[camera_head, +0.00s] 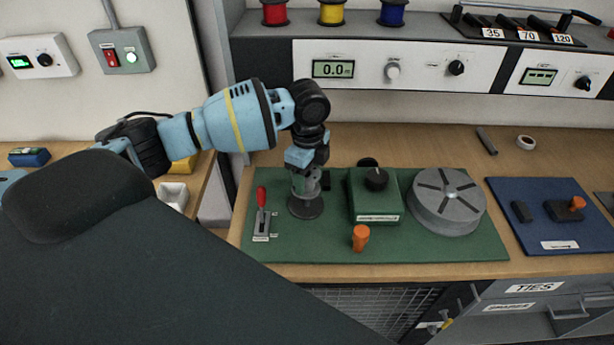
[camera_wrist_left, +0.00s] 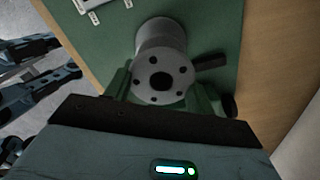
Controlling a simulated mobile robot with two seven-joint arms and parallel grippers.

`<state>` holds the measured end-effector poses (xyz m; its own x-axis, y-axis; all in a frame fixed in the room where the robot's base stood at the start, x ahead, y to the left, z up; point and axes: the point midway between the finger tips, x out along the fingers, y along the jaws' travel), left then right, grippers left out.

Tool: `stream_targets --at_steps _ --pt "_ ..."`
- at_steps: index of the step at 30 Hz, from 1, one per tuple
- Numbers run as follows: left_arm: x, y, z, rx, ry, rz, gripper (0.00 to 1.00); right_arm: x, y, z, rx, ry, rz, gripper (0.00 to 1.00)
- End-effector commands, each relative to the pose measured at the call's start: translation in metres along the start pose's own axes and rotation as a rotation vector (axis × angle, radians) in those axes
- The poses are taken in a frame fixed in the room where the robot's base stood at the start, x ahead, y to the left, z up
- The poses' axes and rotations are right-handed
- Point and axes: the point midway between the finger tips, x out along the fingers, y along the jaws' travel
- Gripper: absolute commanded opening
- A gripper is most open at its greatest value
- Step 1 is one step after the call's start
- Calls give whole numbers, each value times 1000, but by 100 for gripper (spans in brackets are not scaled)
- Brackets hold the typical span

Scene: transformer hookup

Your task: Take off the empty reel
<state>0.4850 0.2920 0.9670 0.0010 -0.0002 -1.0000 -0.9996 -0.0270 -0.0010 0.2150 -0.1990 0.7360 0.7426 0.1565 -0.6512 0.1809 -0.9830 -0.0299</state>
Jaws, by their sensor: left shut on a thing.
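The empty reel (camera_head: 306,207) is a bare grey spool with round flanges and no wire on it. It stands upright at the left part of the green board (camera_head: 285,247). My left gripper (camera_head: 306,182) comes down on it from above and is shut on its upper part. In the left wrist view the reel (camera_wrist_left: 162,78) shows its end flange with a centre hole and several small holes, between the two fingers. Whether its lower flange touches the board or is slightly raised cannot be told. My right gripper is not in view.
A red-handled lever (camera_head: 262,208) stands close left of the reel. A green box with a black knob (camera_head: 376,195), an orange knob (camera_head: 360,238) and a grey round drum (camera_head: 446,203) are to its right. A blue mat (camera_head: 555,225) lies farther right. Room above the board's front is clear.

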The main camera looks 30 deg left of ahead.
Motion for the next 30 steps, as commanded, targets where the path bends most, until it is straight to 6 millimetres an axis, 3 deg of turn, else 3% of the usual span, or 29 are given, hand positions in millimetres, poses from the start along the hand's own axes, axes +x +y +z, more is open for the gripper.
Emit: stream_targets --at_steps 30 --pt "-22 0 0 0 0 -1 25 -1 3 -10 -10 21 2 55"
